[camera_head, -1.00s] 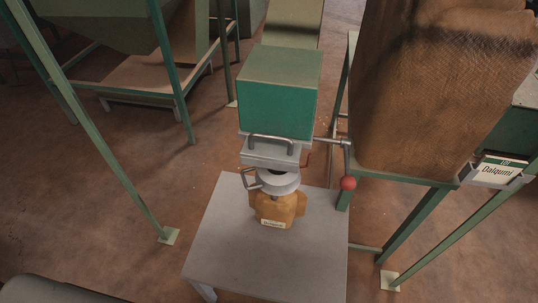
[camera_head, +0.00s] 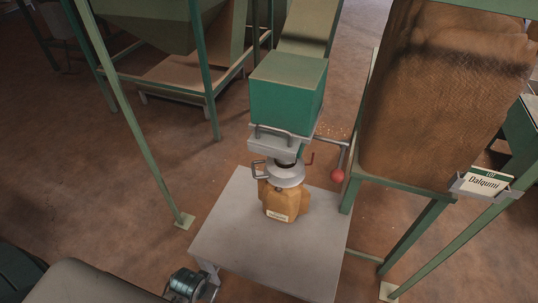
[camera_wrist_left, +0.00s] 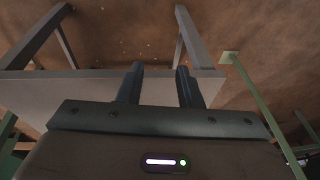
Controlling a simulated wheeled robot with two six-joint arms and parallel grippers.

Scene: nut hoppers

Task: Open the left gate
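A green box hopper (camera_head: 288,92) stands at the middle of the head view, with a grey slide gate (camera_head: 277,143) and its bar handle under it. Below are a round grey spout (camera_head: 286,174), a looped side handle (camera_head: 259,169) and a small red lever (camera_head: 311,158). A rod with a red ball knob (camera_head: 338,175) is to the right. I cannot tell which part is the left gate. My left arm enters at the bottom left, its wrist near the table's front-left corner. In the left wrist view my left gripper (camera_wrist_left: 158,70) is open and empty, its fingers apart. My right gripper is not seen.
A labelled brown sack (camera_head: 285,202) stands under the spout on a grey table (camera_head: 250,255). A large brown sack (camera_head: 440,95) and a "Dalqumi" sign (camera_head: 484,183) are on a green frame at right. Another green hopper (camera_head: 150,25) is at the upper left. Green posts flank the table.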

